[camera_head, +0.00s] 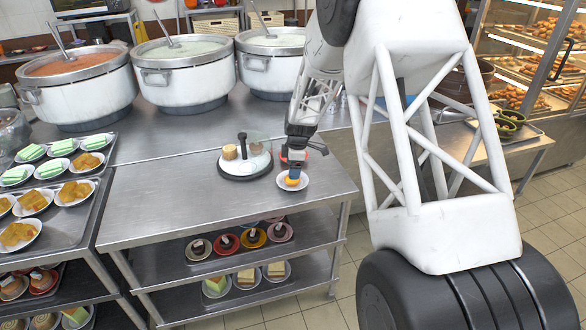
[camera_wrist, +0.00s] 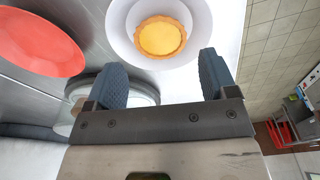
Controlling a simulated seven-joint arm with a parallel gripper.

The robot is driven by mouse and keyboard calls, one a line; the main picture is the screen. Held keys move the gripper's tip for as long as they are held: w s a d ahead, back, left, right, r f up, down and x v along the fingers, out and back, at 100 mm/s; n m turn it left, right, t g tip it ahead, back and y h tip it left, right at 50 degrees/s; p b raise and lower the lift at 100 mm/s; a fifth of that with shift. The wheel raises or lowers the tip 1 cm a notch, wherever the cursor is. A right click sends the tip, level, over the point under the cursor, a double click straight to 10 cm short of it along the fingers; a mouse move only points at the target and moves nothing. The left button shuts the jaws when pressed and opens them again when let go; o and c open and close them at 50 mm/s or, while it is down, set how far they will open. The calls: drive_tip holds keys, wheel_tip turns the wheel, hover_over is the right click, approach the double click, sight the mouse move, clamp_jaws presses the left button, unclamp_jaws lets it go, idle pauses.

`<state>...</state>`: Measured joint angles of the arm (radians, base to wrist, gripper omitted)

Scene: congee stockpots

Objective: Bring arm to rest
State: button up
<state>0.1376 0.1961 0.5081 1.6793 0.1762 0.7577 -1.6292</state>
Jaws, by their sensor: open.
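My gripper (camera_head: 293,168) is above the front right of the steel table, over a small white plate (camera_head: 283,187). In the wrist view my gripper (camera_wrist: 160,60) has its two blue-grey fingers spread wide, with nothing held between them. A golden round tart (camera_wrist: 160,38) sits on the white plate (camera_wrist: 118,30), just beyond the fingertips. In the head view the tart (camera_head: 292,181) is partly hidden by the gripper. I cannot tell whether the fingers touch the plate.
A red plate (camera_wrist: 40,42) lies near the gripper. A round dark-based tray (camera_head: 245,176) with a pale cake (camera_head: 229,152) stands left. Large stockpots (camera_head: 185,75) line the back counter. Dessert trays (camera_head: 60,225) are at left; shelves below hold plates. The table's front left is clear.

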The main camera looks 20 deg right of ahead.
drive_tip(key=shift+r, duration=0.1)
idle(0.3)
wheel_tip(320, 180, up, 7)
idle(1.1)
idle(0.6)
drive_tip(key=s+a+r+m+t, duration=0.1)
drive_tip(key=s+a+r+m, duration=0.25)
drive_tip(key=s+r, duration=0.6)
drive_tip(key=s+a+r+m, duration=0.2)
drive_tip(key=s+r+m, duration=0.35)
drive_tip(key=s, duration=0.75)
drive_tip(key=s+a+r+m, duration=0.1)
drive_tip(key=s+m, duration=0.1)
drive_tip(key=s, duration=0.6)
drive_tip(key=s+a+r+m+t+h, duration=0.1)
drive_tip(key=s+m, duration=0.1)
drive_tip(key=s, duration=0.7)
drive_tip(key=s+r+m, duration=0.1)
drive_tip(key=s+m, duration=0.1)
drive_tip(key=s, duration=0.7)
drive_tip(key=shift+s+a+m, duration=0.15)
drive_tip(key=shift+a+m, duration=0.25)
